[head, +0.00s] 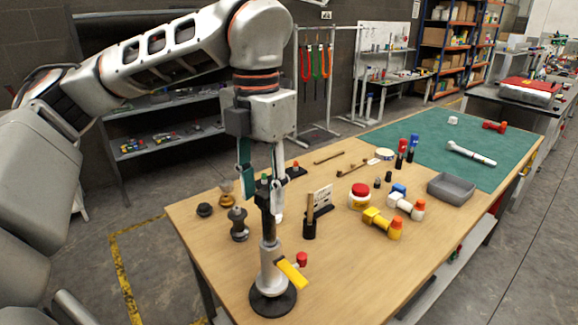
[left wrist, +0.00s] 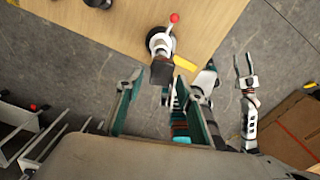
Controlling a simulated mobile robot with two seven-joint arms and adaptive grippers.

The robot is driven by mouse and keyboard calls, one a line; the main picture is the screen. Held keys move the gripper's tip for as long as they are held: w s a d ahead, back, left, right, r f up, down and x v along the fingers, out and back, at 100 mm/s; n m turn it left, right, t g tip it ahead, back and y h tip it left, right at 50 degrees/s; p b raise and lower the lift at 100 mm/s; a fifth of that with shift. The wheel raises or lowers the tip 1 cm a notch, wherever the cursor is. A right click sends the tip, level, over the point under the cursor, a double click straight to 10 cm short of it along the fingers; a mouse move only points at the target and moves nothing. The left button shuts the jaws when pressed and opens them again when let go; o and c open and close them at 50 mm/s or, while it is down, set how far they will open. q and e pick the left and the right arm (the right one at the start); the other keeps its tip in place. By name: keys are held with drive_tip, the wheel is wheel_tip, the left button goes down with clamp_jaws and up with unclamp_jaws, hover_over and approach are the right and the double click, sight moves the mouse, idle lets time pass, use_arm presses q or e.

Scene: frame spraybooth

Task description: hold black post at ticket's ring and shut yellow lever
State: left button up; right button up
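The black post (head: 268,226) rises from a grey body on a round black base (head: 272,301) at the table's near edge. The yellow lever (head: 293,274) sticks out to the lower right of that body; it also shows in the left wrist view (left wrist: 185,63). My left gripper (head: 262,200) points down around the upper post, its fingers apart on either side; whether they touch it is unclear. A dark shape with red and teal bands shows between the fingers in the left wrist view. The ticket (head: 322,198) is a small white card; its writing is unreadable. My right gripper (left wrist: 245,70) shows only in the left wrist view.
A red knob (head: 301,258) sits beside the lever. A dark holder with a wooden stick (head: 310,218) stands right of the post, dark fittings (head: 238,224) to its left. Jars, bolts and a grey tray (head: 451,187) lie farther right. The front right table area is clear.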

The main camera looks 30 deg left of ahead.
sight(266, 221)
use_arm(q)
drive_tip(key=shift+w+r, duration=0.1)
drive_tip(key=shift+w, duration=0.15)
drive_tip(key=shift+f, duration=0.4)
wheel_tip(266, 221, down, 6)
drive_tip(key=shift+s+r+b, duration=0.1)
drive_tip(key=shift+r+b, duration=0.1)
drive_tip(key=shift+b, duration=0.1)
drive_tip(key=shift+f, duration=0.7)
use_arm(e)
drive_tip(key=shift+f, duration=0.4)
use_arm(q)
drive_tip(key=shift+c, duration=0.3)
use_arm(e)
drive_tip(key=shift+s, duration=0.1)
use_arm(q)
clamp_jaws()
use_arm(e)
drive_tip(key=shift+s+f, duration=0.1)
drive_tip(key=shift+f, duration=0.15)
use_arm(q)
drive_tip(key=shift+r, duration=0.25)
use_arm(e)
drive_tip(key=shift+r, duration=0.2)
